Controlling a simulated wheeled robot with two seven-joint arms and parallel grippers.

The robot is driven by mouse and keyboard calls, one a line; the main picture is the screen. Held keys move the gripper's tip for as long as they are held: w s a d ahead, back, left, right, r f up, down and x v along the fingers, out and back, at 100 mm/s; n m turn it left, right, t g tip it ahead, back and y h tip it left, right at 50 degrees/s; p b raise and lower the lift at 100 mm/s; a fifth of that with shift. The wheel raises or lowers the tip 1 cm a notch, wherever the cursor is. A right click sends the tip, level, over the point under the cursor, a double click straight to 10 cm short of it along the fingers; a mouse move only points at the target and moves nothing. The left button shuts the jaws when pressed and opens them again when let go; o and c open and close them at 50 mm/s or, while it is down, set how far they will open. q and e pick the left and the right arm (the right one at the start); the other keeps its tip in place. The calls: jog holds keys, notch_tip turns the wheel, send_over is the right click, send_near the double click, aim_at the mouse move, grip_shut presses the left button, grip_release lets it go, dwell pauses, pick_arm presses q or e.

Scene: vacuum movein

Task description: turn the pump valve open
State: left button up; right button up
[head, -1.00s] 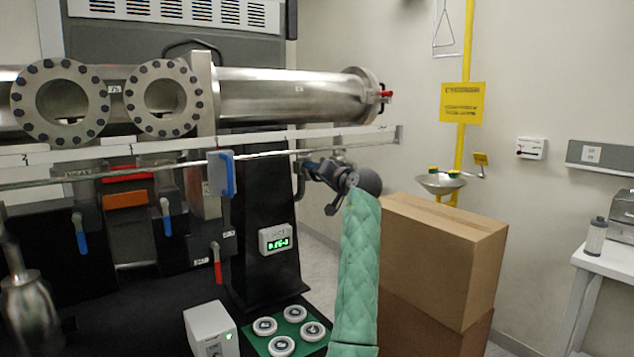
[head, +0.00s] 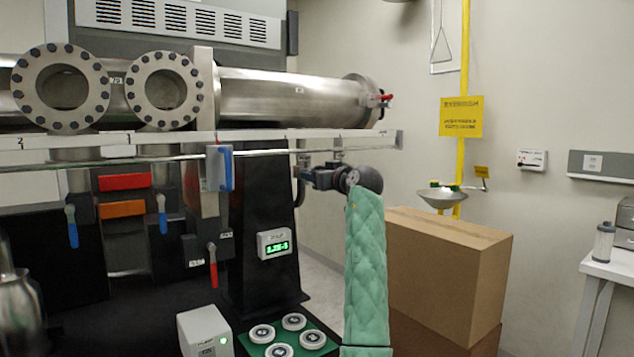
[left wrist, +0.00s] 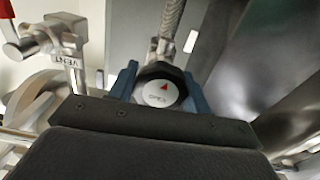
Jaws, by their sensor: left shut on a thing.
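The pump valve knob (left wrist: 160,93) shows in the left wrist view as a dark round knob with a pale face. A red arrow on the face points up in that picture; the small lettering is hard to read. The two blue fingers of my left gripper (head: 318,178) stand on both sides of the knob and are shut on it. In the head view the green-sleeved arm reaches up to a spot below the right end of the steel tube (head: 290,97). There the gripper and wrist hide the knob. My right gripper is not in view.
A small valve with a red handle (left wrist: 11,29) stands left of the knob. A steel rail (head: 270,153) runs left of the gripper. Cardboard boxes (head: 450,265) stand right of the arm. Below are a white box (head: 203,330) and a green mat (head: 322,345) with several round pieces.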

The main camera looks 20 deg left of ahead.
pick_arm(q)
jog(key=shift+n+b, duration=0.4)
jog(key=shift+n, duration=0.3)
jog(key=o, duration=1)
jog(key=shift+w, duration=0.1)
jog(key=shift+c, duration=0.2)
jog(key=v, duration=0.7)
jog(key=shift+s+d+b, duration=0.3)
jog(key=shift+b, duration=0.15)
